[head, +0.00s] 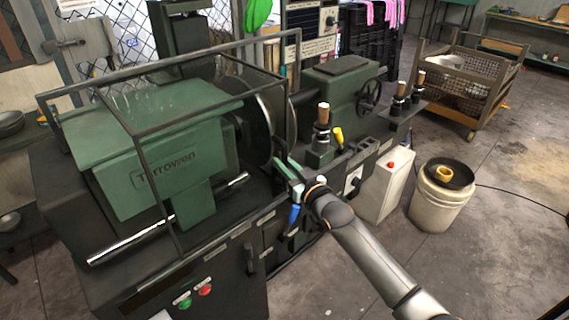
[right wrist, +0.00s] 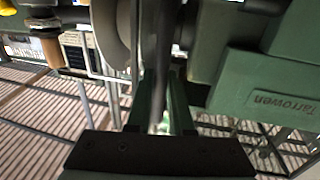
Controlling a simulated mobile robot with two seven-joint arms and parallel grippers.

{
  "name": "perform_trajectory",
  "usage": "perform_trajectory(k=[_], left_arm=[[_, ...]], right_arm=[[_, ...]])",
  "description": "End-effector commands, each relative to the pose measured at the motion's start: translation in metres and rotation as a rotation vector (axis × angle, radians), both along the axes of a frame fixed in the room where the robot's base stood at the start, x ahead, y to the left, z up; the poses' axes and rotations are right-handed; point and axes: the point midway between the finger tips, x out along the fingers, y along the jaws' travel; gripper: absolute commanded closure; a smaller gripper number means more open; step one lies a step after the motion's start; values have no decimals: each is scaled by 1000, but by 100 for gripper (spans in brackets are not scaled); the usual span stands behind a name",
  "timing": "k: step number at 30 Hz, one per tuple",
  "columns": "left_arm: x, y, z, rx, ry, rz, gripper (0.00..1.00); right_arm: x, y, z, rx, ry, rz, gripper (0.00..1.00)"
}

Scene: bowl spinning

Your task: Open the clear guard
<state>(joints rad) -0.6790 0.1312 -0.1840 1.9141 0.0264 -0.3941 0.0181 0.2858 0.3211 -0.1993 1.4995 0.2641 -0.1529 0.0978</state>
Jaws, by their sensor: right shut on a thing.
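The clear guard (head: 150,68) is a box with a thin dark frame and see-through panels. It stands over the green headstock of the lathe in the head view and looks closed, though its panels are hard to see. My right gripper (head: 283,166) reaches in from the lower right to the guard's right end. In the right wrist view, its two green fingers (right wrist: 161,105) are shut on a dark upright bar (right wrist: 160,50), which looks like part of the guard's frame. The exact contact is partly hidden. My left gripper is not in view.
The green headstock (head: 155,150) fills the space inside the guard. Several tool holders stand to the right, one with a wooden handle (head: 323,113). Green and red buttons (head: 205,290) are on the front panel. A white bucket (head: 440,205) and a wire cart (head: 470,80) stand on the floor at right.

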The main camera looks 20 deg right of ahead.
Motion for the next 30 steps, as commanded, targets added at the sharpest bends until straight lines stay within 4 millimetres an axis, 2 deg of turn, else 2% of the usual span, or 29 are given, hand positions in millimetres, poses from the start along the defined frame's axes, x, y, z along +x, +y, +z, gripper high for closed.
perform_trajectory(k=[5,6,13,23,26,30], left_arm=[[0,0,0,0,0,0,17],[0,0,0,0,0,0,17],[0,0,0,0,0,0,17],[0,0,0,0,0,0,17],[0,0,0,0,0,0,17],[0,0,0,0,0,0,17]], right_arm=[[0,1,0,0,-1,1,100],[0,1,0,0,-1,1,76],[0,0,0,0,-1,0,50],[-4,-1,-1,0,1,0,50],[-13,-2,-1,0,1,0,50],[-35,-6,-2,-1,1,0,50]])
